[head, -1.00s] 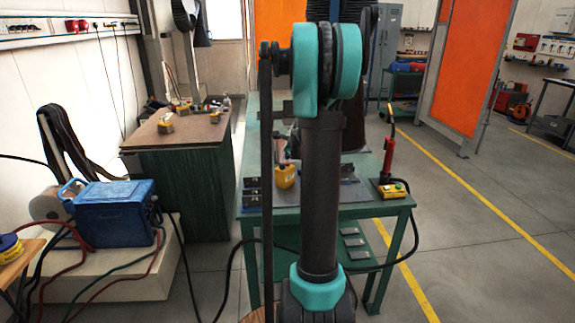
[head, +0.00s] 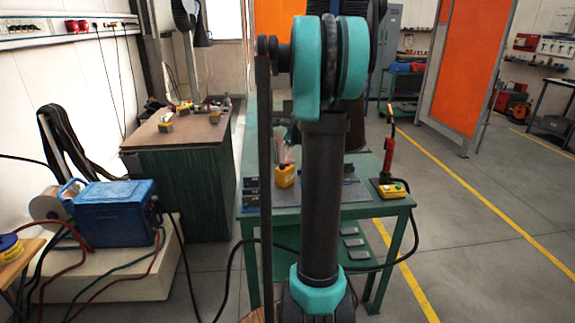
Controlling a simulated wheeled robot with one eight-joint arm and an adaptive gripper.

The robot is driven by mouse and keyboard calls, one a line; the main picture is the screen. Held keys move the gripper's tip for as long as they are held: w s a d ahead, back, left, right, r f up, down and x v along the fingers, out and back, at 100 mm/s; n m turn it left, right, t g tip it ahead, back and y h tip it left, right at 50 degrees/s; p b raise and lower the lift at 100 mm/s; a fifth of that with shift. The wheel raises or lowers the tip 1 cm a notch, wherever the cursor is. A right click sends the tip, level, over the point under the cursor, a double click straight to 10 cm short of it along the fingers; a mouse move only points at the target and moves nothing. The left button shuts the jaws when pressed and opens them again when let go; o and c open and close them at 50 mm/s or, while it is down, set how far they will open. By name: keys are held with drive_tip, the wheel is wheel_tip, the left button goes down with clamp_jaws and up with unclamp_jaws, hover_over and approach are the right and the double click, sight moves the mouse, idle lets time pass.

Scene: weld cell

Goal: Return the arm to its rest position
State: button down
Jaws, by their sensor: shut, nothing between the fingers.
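My arm stands upright in the middle of the head view, a dark column with teal joints. Its upper part folds at the top elbow and hides part of the green table (head: 395,211) behind it. My gripper is not clearly visible; it is hidden behind my own arm links.
A blue welder box (head: 115,211) and a dark-green cabinet (head: 185,190) are at left.

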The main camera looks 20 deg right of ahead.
drive_tip(key=shift+s, duration=0.1)
idle(0.3)
drive_tip(key=s+a+f+n+g, duration=0.1)
drive_tip(key=s+a+f+n, duration=0.2)
drive_tip(key=s+a+n, duration=0.6)
drive_tip(key=s+a+f+n+g, duration=0.1)
drive_tip(key=s+a+f+n, duration=0.3)
drive_tip(key=s, duration=0.5)
drive_tip(key=s+a+f+n+g, duration=0.1)
drive_tip(key=s+a+f+n, duration=0.2)
drive_tip(key=s+n, duration=0.5)
drive_tip(key=s+a+f+n+g, duration=0.2)
drive_tip(key=s+a+f+n, duration=0.2)
drive_tip(key=s, duration=0.7)
drive_tip(key=n, duration=0.2)
drive_tip(key=shift+a+f+n+y, duration=0.35)
drive_tip(key=shift+a+n+y, duration=0.05)
